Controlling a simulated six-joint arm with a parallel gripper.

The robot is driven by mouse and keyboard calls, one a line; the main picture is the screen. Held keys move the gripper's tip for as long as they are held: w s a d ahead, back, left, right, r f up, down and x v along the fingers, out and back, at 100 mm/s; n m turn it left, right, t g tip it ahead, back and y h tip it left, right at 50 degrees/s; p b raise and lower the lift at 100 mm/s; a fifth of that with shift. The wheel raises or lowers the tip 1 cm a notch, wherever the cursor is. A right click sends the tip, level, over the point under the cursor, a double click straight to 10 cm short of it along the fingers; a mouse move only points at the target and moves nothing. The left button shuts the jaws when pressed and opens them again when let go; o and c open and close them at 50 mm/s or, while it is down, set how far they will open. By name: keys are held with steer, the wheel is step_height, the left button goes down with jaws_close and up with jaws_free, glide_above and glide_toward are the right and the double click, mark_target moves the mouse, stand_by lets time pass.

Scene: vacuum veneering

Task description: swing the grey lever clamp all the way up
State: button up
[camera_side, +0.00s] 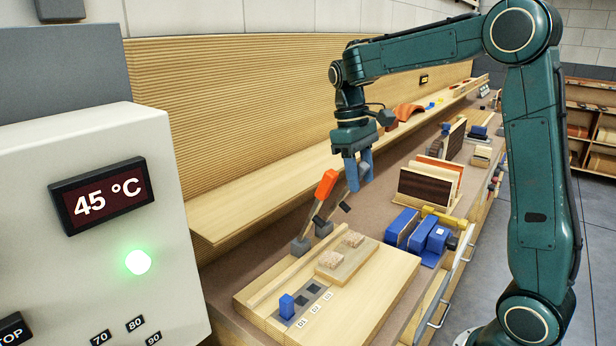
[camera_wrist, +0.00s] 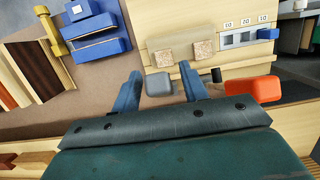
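The grey lever clamp has a grey grip (camera_wrist: 159,84) that shows between my fingers in the wrist view. In the side view its base (camera_side: 323,228) stands at the back of the wooden board, and its arm leans up and to the right toward my gripper. My gripper (camera_side: 358,172) points down at the grip, with one blue finger on each side. In the wrist view my gripper (camera_wrist: 159,70) is open, with a gap visible beside the grip. The fingers partly hide the grip in the side view.
An orange lever clamp (camera_side: 327,186) stands close beside the grey one, left in the side view and right in the wrist view (camera_wrist: 253,90). The wooden board (camera_side: 375,290) carries a panel with two cork pads and a blue block.

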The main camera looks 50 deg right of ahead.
steer(key=shift+s+f, duration=0.1)
steer(key=shift+s, duration=0.05)
steer(key=shift+s+d+f+t, duration=0.1)
steer(key=shift+s+f+t, duration=0.15)
steer(key=shift+s+t, duration=0.15)
step_height(320, 180, up, 12)
steer(key=s+t, duration=0.2)
steer(key=s+a+f+t, duration=0.5)
steer(key=s+a+f, duration=0.5)
steer(key=s, duration=0.4)
steer(key=shift+a, duration=0.35)
stand_by(1.9)
stand_by(0.3)
